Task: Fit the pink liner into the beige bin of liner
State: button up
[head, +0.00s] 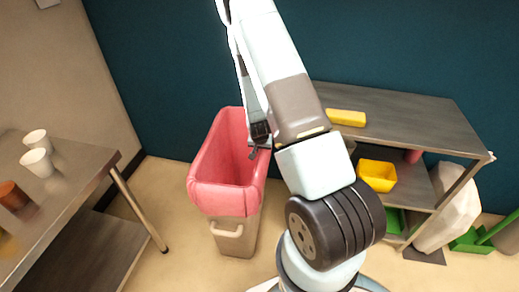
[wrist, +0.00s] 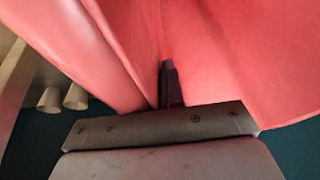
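The beige bin (head: 236,238) stands on the floor left of my arm, its lower body and front handle showing. The pink liner (head: 222,197) lines its inside and folds down over the rim as a cuff around the upper part. In the wrist view the liner (wrist: 230,60) fills most of the picture, with a rounded fold at the left. My gripper (head: 259,142) is at the right side of the bin's opening. In the wrist view its dark fingers (wrist: 170,82) look closed together against the liner. Whether they pinch any liner is hidden.
A metal table (head: 75,183) with white cups (head: 37,162) and a brown cup (head: 12,195) stands at left. A shelf unit (head: 420,118) at right holds a yellow block (head: 346,117) and a yellow bin (head: 377,175). A white bag (head: 450,217) stands beside it. Floor is clear between table and bin.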

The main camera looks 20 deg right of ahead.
jog(key=o, duration=0.5)
jog(key=shift+r, duration=0.1)
jog(key=v, duration=1.3)
jog(key=shift+s+r, duration=0.1)
jog(key=shift+r, duration=0.15)
dwell(0.5)
